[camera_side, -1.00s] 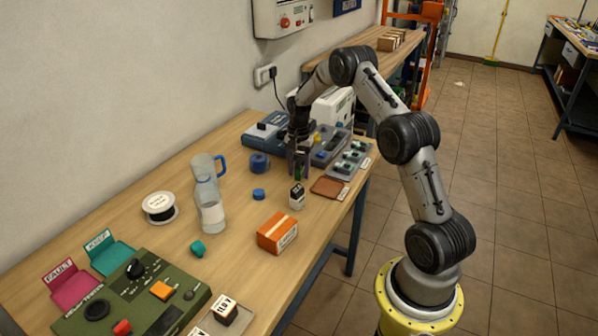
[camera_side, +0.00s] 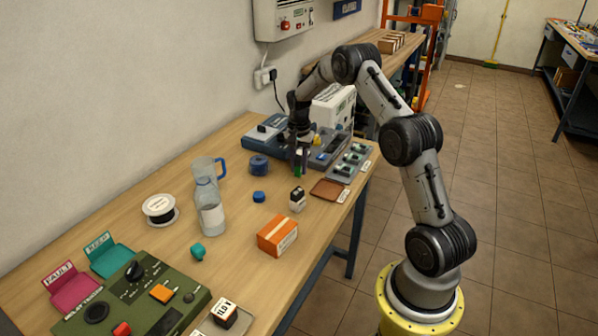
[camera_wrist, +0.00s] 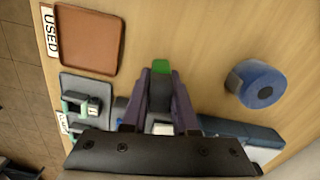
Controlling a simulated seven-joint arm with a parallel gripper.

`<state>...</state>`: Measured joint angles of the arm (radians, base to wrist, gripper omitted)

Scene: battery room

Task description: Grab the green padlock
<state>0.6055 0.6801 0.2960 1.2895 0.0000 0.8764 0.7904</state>
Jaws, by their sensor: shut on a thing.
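The green padlock (camera_wrist: 160,67) shows as a small green piece at the fingertips in the wrist view. In the side view it is a small green spot (camera_side: 298,171) at the lower end of the fingers. My gripper (camera_side: 299,167) points down over the far part of the wooden bench, and its fingers are shut on the padlock. The fingers hide most of the padlock. I cannot tell whether it touches the bench top.
A blue tape roll (camera_side: 259,165) stands left of my gripper. A brown tray (camera_side: 327,189) marked USED and a black-and-white block (camera_side: 297,199) are in front. A clear bottle (camera_side: 209,212) stands further left.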

